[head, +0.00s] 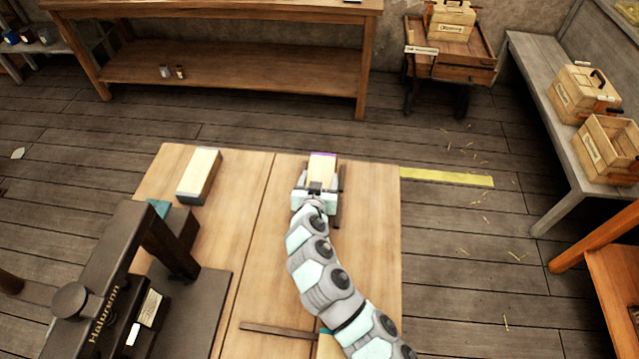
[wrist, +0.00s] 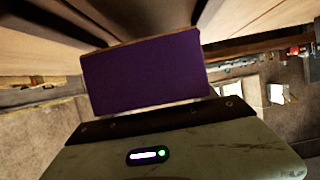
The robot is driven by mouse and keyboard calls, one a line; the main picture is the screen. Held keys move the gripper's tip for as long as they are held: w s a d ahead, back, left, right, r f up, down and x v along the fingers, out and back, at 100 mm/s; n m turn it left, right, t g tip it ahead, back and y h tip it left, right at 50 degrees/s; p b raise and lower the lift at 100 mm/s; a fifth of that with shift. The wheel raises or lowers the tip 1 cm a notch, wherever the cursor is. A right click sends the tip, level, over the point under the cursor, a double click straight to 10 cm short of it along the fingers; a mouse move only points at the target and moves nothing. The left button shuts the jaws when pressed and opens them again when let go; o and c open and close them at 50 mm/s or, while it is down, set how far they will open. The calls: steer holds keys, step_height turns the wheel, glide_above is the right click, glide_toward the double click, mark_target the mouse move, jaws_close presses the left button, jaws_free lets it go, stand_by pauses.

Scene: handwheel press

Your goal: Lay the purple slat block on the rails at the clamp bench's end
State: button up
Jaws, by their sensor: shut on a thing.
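My gripper (head: 320,177) is over the far part of the wooden bench (head: 372,240), shut on the purple slat block (head: 323,163). The block shows a pale wooden top and a purple far edge in the head view. In the wrist view its flat purple face (wrist: 145,72) fills the middle, beyond the gripper body. Dark narrow bars (head: 338,208) show beside the gripper; I cannot tell whether they are rails or parts of my fingers. The block's underside is hidden, so I cannot tell whether it touches anything below.
A dark handwheel press (head: 110,290) stands at the bench's left. A pale-topped dark block (head: 199,176) lies at the far left. A dark bar (head: 278,330) and a partly hidden pale block (head: 328,346) lie near the front. The bench's right side is clear.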

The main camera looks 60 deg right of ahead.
steer(key=shift+f, duration=0.85)
steer(key=shift+f, duration=0.1)
steer(key=shift+f+b, duration=0.55)
steer(key=shift+b, duration=0.15)
steer(key=o, duration=1.7)
steer(key=shift+r, duration=0.1)
steer(key=shift+r+p, duration=0.7)
steer(key=shift+p, duration=0.15)
steer(key=v, duration=1.2)
steer(key=shift+f, duration=0.15)
